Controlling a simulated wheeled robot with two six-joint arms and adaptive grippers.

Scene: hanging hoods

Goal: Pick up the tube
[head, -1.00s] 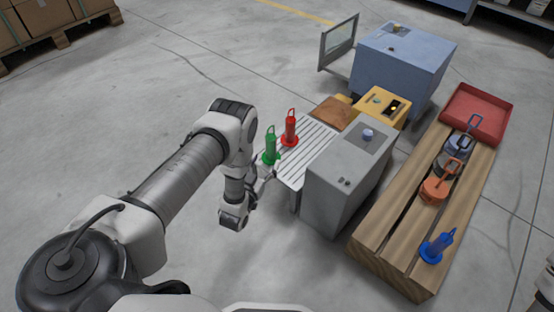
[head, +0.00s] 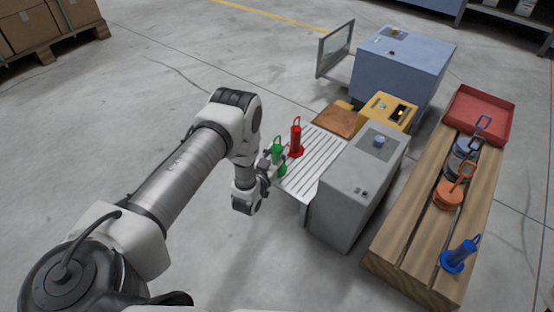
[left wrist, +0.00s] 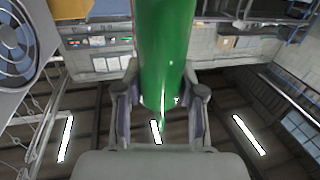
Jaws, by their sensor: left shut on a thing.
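The green tube (head: 278,154) is upright at the near left corner of the slatted rack (head: 322,152), with a loop handle on top. My left gripper (head: 271,163) is shut on the green tube from its left side. In the left wrist view the green tube (left wrist: 165,50) stands between the two fingers (left wrist: 160,105). I cannot tell whether its base touches the rack. A red tube (head: 296,136) with a loop handle stands just behind it on the rack. My right gripper is not in view.
A grey cabinet (head: 343,190) stands right of the rack, with a yellow box (head: 383,112) behind. A wooden bench (head: 412,232) holds a blue tube (head: 460,254), an orange piece (head: 448,194) and a red tray (head: 481,106).

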